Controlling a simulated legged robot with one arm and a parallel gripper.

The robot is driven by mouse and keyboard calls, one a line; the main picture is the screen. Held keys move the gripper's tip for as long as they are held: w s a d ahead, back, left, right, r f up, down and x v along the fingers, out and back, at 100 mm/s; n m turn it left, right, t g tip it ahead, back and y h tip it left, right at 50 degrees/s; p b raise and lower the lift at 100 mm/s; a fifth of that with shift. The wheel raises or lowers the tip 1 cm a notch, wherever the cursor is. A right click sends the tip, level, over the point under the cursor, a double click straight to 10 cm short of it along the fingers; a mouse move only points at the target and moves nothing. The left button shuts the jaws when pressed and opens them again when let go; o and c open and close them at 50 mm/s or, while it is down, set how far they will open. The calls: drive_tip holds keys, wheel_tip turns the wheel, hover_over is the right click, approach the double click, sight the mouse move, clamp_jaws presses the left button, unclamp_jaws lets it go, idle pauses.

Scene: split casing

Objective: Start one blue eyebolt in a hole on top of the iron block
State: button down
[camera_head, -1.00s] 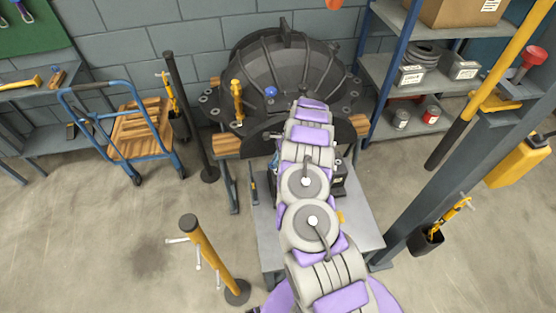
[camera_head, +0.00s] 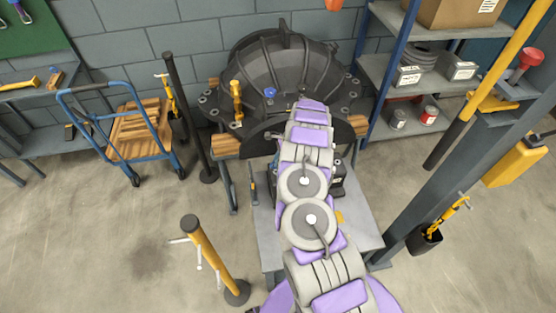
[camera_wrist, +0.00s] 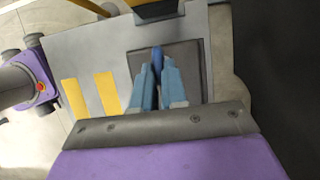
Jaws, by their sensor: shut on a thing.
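In the wrist view, my gripper (camera_wrist: 158,72) has light-blue fingers closed on a blue eyebolt (camera_wrist: 157,56). Only the eyebolt's darker blue upper part shows between the fingertips; the rest is hidden. Below the fingers lies a dark square patch (camera_wrist: 188,60) on the grey bench top. A dark block (camera_wrist: 155,9), likely the iron block, is partly visible at the top edge of this view. In the head view, a dark block (camera_head: 338,180) shows beside my arm on the bench; its top holes cannot be made out. My arm hides the gripper there.
The grey bench (camera_head: 362,228) bears two yellow strips (camera_wrist: 107,93). Behind it stands a large black casing (camera_head: 285,70) with a blue knob-like piece (camera_head: 270,93) on it.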

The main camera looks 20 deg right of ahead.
drive_tip(key=shift+d, duration=0.15)
drive_tip(key=shift+f+b, duration=0.35)
drive_tip(key=shift+f, duration=0.4)
idle(0.7)
drive_tip(key=shift+s+r+m+t+p, duration=0.15)
drive_tip(key=shift+r+m+t+p, duration=0.15)
drive_tip(key=shift+m+p, duration=0.65)
drive_tip(key=m+p, duration=0.1)
drive_tip(key=m+t+p, duration=0.1)
drive_tip(key=m, duration=0.1)
drive_tip(key=m+h+p, duration=0.1)
drive_tip(key=shift+s+a+m, duration=0.15)
drive_tip(key=shift+a+m, duration=0.15)
drive_tip(key=shift+m, duration=0.05)
drive_tip(key=m, duration=0.2)
drive_tip(key=m+t+h+p, duration=0.1)
drive_tip(key=m, duration=0.1)
drive_tip(key=m+h, duration=0.1)
drive_tip(key=shift+s+a+f+m+t, duration=0.15)
drive_tip(key=shift+a+f+m+t, duration=0.15)
drive_tip(key=shift+m, duration=0.1)
drive_tip(key=shift+m+h, duration=0.5)
drive_tip(key=shift+m, duration=0.7)
drive_tip(key=shift+s+d+f, duration=0.1)
drive_tip(key=shift+s, duration=0.1)
drive_tip(key=shift+w, duration=0.1)
